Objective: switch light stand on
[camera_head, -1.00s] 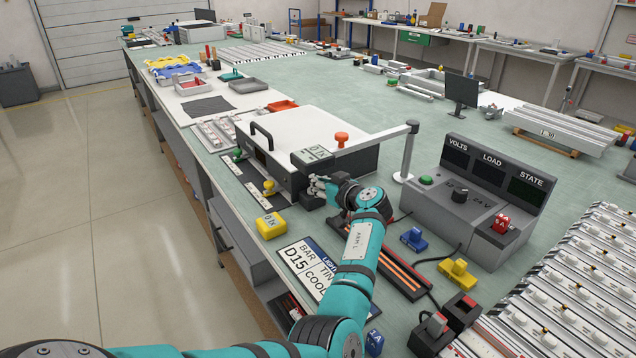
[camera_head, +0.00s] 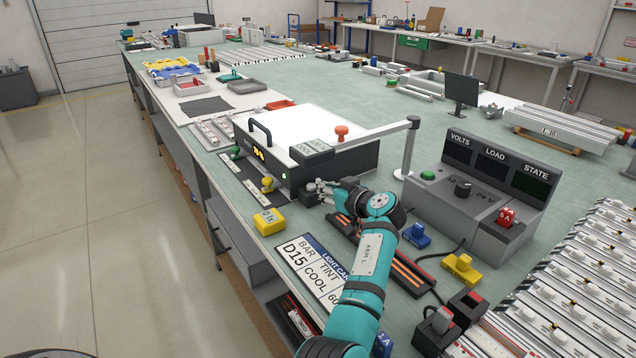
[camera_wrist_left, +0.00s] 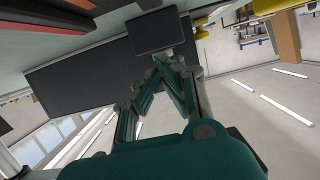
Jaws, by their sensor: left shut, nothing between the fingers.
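The light stand (camera_head: 290,128) is a dark box with a white top and a black handle, near the bench's left edge. Its front shows a lit amber display (camera_head: 258,155) and a small green light (camera_head: 284,177). My left gripper (camera_head: 314,187) is shut and empty at the right end of that front, beside a small dark block (camera_head: 308,197). In the left wrist view the closed fingers (camera_wrist_left: 168,66) point at a dark block (camera_wrist_left: 155,33) on a large dark face (camera_wrist_left: 90,80). I cannot tell whether they touch. My right gripper is out of view.
A grey console (camera_head: 475,195) marked VOLTS, LOAD, STATE stands at right. A yellow block (camera_head: 269,221) and a label card (camera_head: 312,268) lie near the bench edge. A post with an arm (camera_head: 410,150) stands behind my gripper. A blue block (camera_head: 415,237) sits right of my arm.

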